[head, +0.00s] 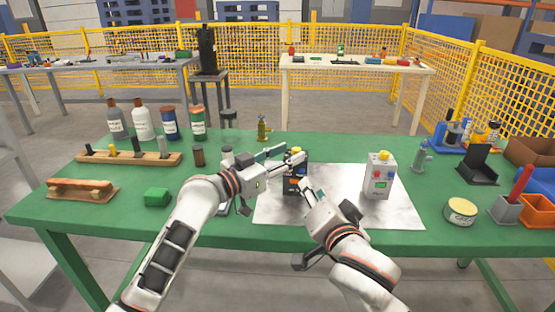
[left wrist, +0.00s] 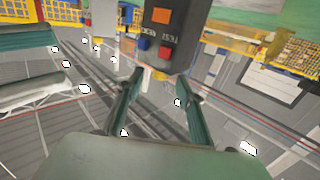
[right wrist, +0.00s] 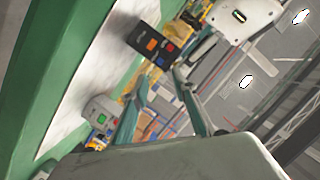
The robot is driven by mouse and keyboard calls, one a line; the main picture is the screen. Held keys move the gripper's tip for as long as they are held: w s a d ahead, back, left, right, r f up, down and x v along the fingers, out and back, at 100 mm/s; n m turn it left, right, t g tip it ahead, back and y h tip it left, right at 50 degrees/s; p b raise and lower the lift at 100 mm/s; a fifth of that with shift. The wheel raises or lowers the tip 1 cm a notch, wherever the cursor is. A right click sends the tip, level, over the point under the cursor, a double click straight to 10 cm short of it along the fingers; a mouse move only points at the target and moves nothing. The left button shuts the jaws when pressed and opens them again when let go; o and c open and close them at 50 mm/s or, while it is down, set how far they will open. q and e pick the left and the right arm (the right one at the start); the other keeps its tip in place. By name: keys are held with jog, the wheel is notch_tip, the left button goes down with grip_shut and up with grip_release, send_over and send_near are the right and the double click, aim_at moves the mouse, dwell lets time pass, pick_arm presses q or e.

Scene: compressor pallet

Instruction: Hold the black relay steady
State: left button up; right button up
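The black relay (head: 296,183) stands upright on the pale mat (head: 337,204), with orange, red and blue marks on its face. My left gripper (head: 294,154) is at the relay's top, its fingers spread. In the left wrist view the relay (left wrist: 170,35) is just beyond the fingertips (left wrist: 164,76); contact is unclear. My right gripper (head: 313,190) is open and low in front of the relay, to its right. In the right wrist view the relay (right wrist: 151,45) is ahead of the fingers, apart from them. Part of the relay is hidden by my left gripper in the head view.
A grey box with a yellow knob (head: 379,177) stands on the mat to the right. A green block (head: 157,197) and a wooden rack (head: 130,158) are at the left.

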aim_at(293, 152)
pick_arm(q)
jog(key=shift+x, duration=1.95)
grip_shut()
pick_arm(e)
grip_shut()
